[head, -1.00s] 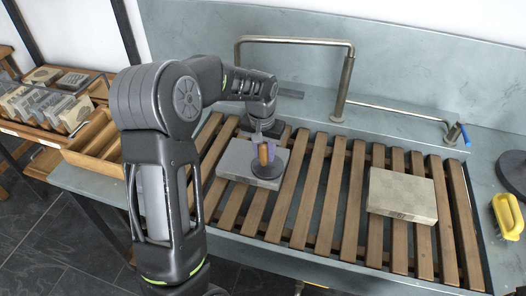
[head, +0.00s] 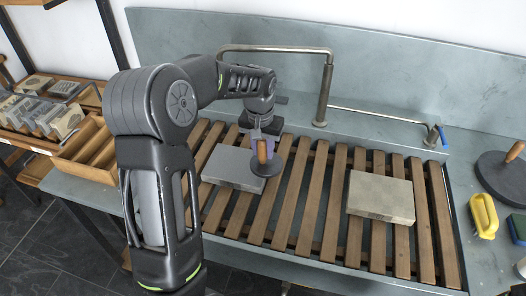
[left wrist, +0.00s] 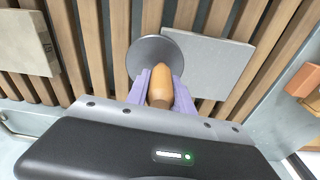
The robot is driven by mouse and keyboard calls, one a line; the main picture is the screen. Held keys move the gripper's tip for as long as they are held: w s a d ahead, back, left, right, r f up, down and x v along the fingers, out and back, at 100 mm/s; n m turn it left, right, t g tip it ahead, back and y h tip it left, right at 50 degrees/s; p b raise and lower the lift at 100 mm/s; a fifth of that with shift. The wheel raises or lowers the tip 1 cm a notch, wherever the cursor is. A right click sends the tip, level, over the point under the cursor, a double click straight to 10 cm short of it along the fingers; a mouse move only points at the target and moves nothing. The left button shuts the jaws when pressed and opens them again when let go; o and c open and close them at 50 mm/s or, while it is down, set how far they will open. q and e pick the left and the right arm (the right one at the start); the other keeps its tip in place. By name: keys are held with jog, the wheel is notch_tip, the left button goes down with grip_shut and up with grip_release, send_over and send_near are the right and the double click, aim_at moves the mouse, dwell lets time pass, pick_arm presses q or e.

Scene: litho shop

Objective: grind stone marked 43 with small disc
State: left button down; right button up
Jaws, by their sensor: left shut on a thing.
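My left gripper (head: 264,142) is shut on the wooden handle (left wrist: 160,88) of a small dark disc (head: 273,168). The disc is at the right edge of a grey stone slab (head: 225,165) on the slatted rack, and most of it reaches past that edge over the slats. In the left wrist view the disc (left wrist: 140,55) overlaps one edge of the grey stone (left wrist: 210,65); I cannot tell whether it touches. My right gripper is not in view.
A larger disc with a wooden handle (head: 497,180) and a yellow-handled tool (head: 484,215) lie on the right of the bench. A metal pipe (head: 325,90) rises behind the rack. A divided wooden tray (head: 90,150) and shelved stones stand left. Slats between the slabs are clear.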

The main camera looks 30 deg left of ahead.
aim_at(263, 140)
pick_arm(q)
jog(key=shift+r+p, duration=0.95)
jog(key=shift+r, duration=0.9)
